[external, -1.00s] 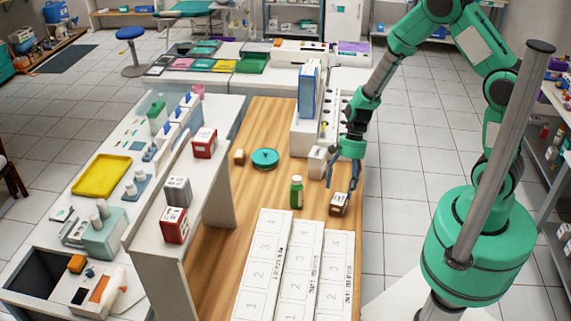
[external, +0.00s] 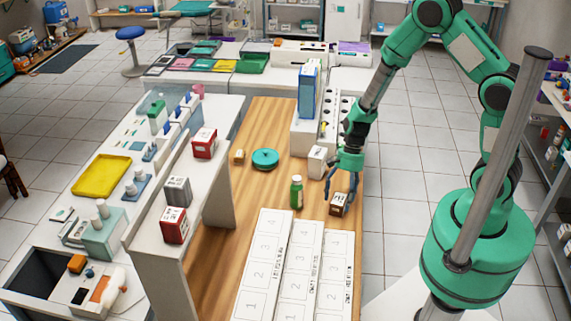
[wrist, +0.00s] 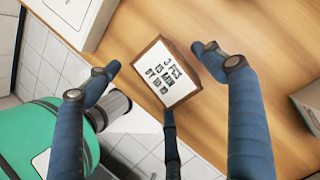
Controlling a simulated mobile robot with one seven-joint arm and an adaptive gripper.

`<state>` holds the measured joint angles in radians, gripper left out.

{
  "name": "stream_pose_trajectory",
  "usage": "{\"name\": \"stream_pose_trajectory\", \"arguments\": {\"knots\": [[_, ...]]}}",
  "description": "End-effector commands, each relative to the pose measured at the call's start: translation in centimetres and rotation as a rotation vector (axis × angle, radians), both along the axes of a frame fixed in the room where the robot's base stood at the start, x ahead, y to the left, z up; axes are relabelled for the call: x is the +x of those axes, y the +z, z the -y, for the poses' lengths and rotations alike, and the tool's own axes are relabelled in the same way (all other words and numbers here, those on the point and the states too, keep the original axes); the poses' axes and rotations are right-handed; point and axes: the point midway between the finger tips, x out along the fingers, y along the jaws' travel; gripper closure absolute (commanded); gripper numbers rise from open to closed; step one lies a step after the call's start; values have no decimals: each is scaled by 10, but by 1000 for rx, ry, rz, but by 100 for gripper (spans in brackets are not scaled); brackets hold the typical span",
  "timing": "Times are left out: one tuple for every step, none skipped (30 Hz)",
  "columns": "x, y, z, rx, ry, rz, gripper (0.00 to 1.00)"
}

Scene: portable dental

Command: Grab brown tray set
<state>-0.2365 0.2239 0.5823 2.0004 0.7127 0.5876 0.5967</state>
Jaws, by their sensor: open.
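The brown tray set (external: 338,203) is a small brown box with a white, black-printed label on top. It sits on the wooden table near its right edge. In the wrist view the brown tray set (wrist: 168,75) lies between and just beyond my open fingers, its label facing the camera and turned at an angle. My gripper (external: 341,190) is open just above the box, fingers pointing down. In the wrist view my gripper (wrist: 170,75) shows blue fingers on either side of the box, with gaps on both sides. A third finger's tip is close to the box's lower edge.
A green bottle (external: 296,192) stands left of the box. A white box (external: 316,162) stands behind it, and white numbered trays (external: 325,275) lie in front. The table edge is close on the right, with tiled floor beyond. A teal round item (external: 265,158) lies further left.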

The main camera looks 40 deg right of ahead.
Motion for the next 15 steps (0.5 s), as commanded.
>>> {"name": "stream_pose_trajectory", "arguments": {"knots": [[0,0,0,0,0,0,18],[0,0,0,0,0,0,22],[0,0,0,0,0,0,30],[0,0,0,0,0,0,36],[0,0,0,0,0,0,42],[0,0,0,0,0,0,50],[0,0,0,0,0,0,56],[0,0,0,0,0,0,62],[0,0,0,0,0,0,70],[0,0,0,0,0,0,73],[0,0,0,0,0,0,73],[0,0,0,0,0,0,73],[0,0,0,0,0,0,73],[0,0,0,0,0,0,73],[0,0,0,0,0,0,73]]}}
